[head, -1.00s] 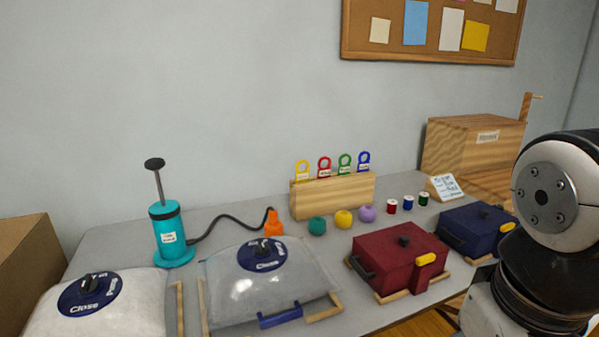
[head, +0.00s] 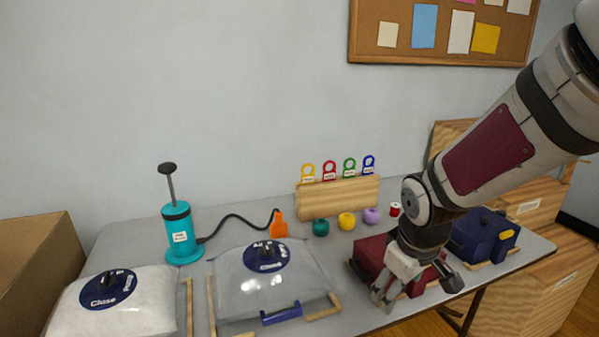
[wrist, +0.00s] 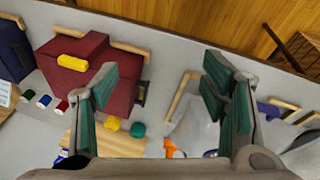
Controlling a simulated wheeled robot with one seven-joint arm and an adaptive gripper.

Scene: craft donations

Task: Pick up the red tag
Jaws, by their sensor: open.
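The red tag (head: 329,170) stands upright in a wooden block (head: 338,198) at the back of the table in the head view. It is second from the left, between a yellow tag (head: 308,172) and a green tag (head: 349,168), with a blue tag (head: 369,164) at the right end. My gripper (head: 415,296) is in front of and to the right of the block, over the dark red box (head: 368,252). In the wrist view my gripper (wrist: 160,85) is open, with nothing between its fingers. I cannot make out the red tag in the wrist view.
Yarn balls, including a yellow one (head: 346,219), sit before the block. A clear bag (head: 240,290), a white bag (head: 70,310) and a teal pump (head: 179,235) with a hose stand left. A navy box (head: 480,240) is at right. Space above the block is free.

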